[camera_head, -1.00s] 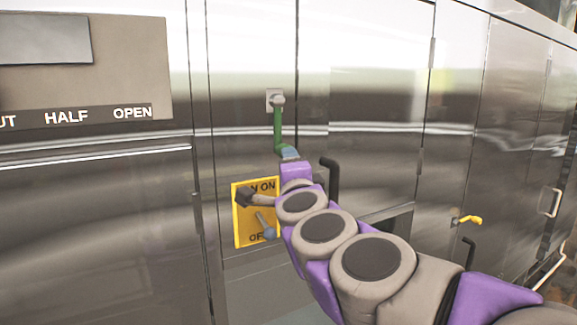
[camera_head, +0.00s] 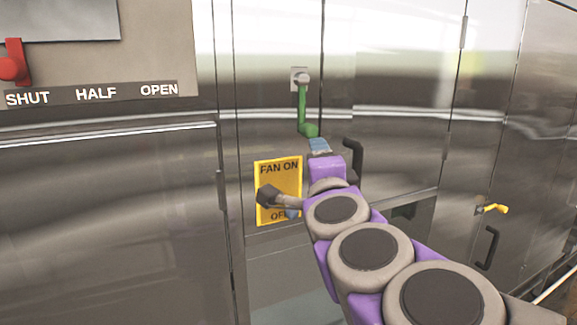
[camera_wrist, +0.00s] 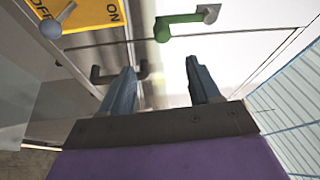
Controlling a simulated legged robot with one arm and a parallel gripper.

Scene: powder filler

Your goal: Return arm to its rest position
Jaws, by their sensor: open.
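My gripper (camera_head: 320,147) shows small in the head view at the end of my purple and grey arm, just below the green handle (camera_head: 306,110) on the steel cabinet. In the wrist view my gripper (camera_wrist: 161,82) has its two blue-grey fingers apart, with nothing between them. The green handle also shows in the wrist view (camera_wrist: 178,27), beyond the fingertips and apart from them. My arm reaches up from the lower right of the head view, in front of the cabinet.
A yellow fan sign (camera_head: 278,175) is left of my arm; its grey lever knob (camera_wrist: 50,28) shows in the wrist view. A black handle (camera_head: 354,160) stands close right of my gripper. A red lever (camera_head: 14,67) is by SHUT. A yellow handle (camera_head: 492,208) is farther right.

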